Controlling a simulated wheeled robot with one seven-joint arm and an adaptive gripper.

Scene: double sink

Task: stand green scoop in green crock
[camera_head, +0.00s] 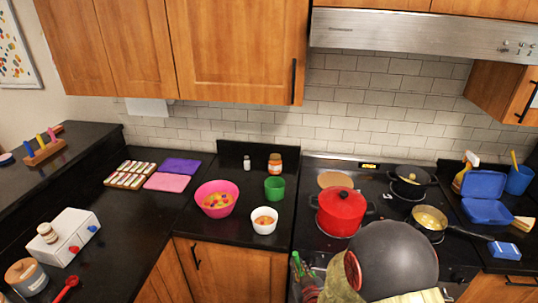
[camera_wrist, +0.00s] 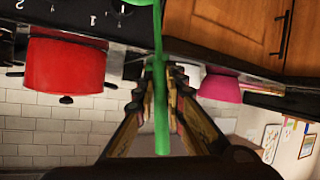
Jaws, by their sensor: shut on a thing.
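The green crock (camera_head: 275,189) stands upright on the dark counter left of the stove, behind the white bowl. The green scoop (camera_wrist: 160,95) is held by its handle between the fingers of my gripper (camera_wrist: 160,72) in the wrist view. Its handle runs up the picture to a green head cut off at the top edge. In the head view only a small green piece of the scoop (camera_head: 296,262) shows, at the front edge of the stove beside my arm. The scoop is apart from the crock. My arm hides most of the gripper in the head view.
A white bowl (camera_head: 264,220) and a pink bowl (camera_head: 217,199) stand near the crock. An orange-lidded jar (camera_head: 275,163) is behind it. A red pot (camera_head: 341,210) and a pan (camera_head: 429,222) are on the stove. The counter left of the pink bowl is partly clear.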

